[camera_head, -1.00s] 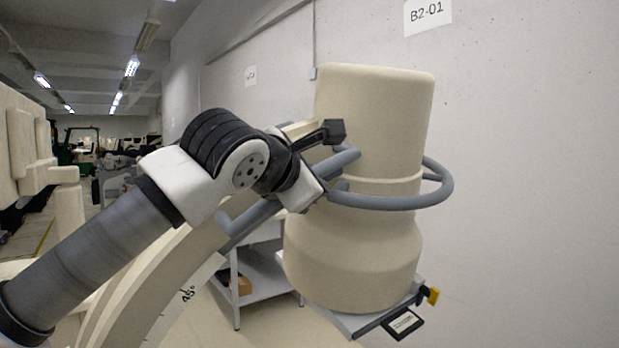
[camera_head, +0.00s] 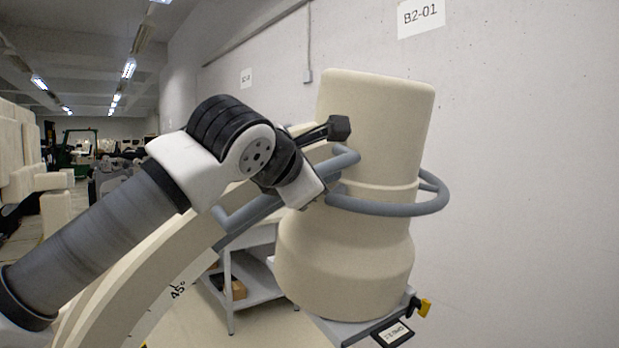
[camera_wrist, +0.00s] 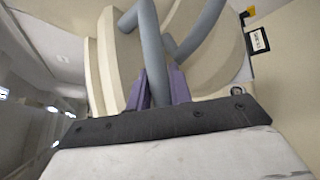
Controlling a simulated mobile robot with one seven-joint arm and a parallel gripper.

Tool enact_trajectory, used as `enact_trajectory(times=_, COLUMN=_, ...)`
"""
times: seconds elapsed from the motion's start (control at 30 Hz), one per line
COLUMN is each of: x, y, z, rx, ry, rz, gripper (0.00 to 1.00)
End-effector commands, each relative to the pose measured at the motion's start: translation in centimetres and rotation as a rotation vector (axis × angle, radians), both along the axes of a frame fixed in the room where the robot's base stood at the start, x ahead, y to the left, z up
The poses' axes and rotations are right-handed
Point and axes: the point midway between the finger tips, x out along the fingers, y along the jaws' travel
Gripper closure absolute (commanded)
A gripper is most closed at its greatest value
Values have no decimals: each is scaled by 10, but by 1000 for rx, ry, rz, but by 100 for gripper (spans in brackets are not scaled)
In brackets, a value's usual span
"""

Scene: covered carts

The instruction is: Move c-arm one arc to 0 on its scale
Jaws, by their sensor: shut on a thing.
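The c-arm's cream cylindrical head (camera_head: 365,130) fills the middle of the head view and leans slightly. A grey tubular handle (camera_head: 400,207) rings it, and a grey bar (camera_head: 245,219) runs along the curved cream arc (camera_head: 137,262). The arc's scale strip (camera_head: 166,300) shows "45°"; no 0 mark or pointer is visible. My gripper (camera_wrist: 160,88) is shut on a grey handle tube (camera_wrist: 153,50), with purple fingers on either side of it in the wrist view. In the head view my wrist hides the grip point.
A grey shelf cart (camera_head: 245,280) with a brown box (camera_head: 233,288) stands behind the arc. A concrete wall (camera_head: 520,170) rises close on the right. A black label plate and yellow knob (camera_head: 425,308) stick out below the head. Covered carts line the left.

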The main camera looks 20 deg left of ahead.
Motion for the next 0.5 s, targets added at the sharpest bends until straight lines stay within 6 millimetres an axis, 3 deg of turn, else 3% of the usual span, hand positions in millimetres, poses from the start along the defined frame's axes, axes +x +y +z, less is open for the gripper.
enact_trajectory(times=0.27, x=-1, y=-1, z=4, rx=1, ry=-11, rz=-4, gripper=100)
enact_trajectory(times=0.3, x=-1, y=-1, z=4, rx=1, ry=-11, rz=-4, gripper=75)
enact_trajectory(times=0.43, x=-1, y=-1, z=3, rx=0, ry=-8, rz=-3, gripper=58)
enact_trajectory(times=0.5, x=0, y=-1, z=2, rx=1, ry=-6, rz=-2, gripper=58)
